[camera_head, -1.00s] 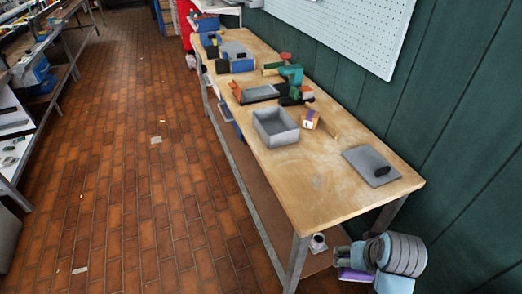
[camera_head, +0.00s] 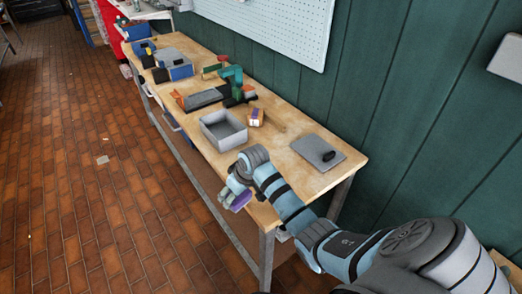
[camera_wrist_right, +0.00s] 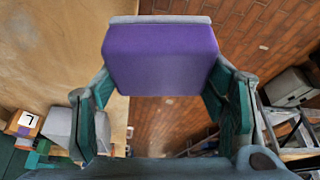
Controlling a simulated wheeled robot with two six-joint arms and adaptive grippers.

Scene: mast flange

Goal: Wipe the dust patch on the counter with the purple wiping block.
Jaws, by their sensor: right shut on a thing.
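The purple wiping block (camera_head: 240,203) is in my right gripper (camera_head: 231,194), at the counter's front edge in the head view. In the right wrist view the block (camera_wrist_right: 160,58) fills the space between the two fingers of the gripper (camera_wrist_right: 160,80), which is shut on it. Its purple face is toward the camera, with a grey layer along the top. The wooden counter (camera_head: 282,128) runs beneath and behind my right arm. I cannot make out the dust patch now; my arm covers part of the counter. My left gripper is not in view.
A grey open bin (camera_head: 223,131) stands left of my right forearm. A grey plate with a black handle (camera_head: 318,152) lies at the right end. Tools and boxes crowd the far end. A pegboard hangs on the green wall.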

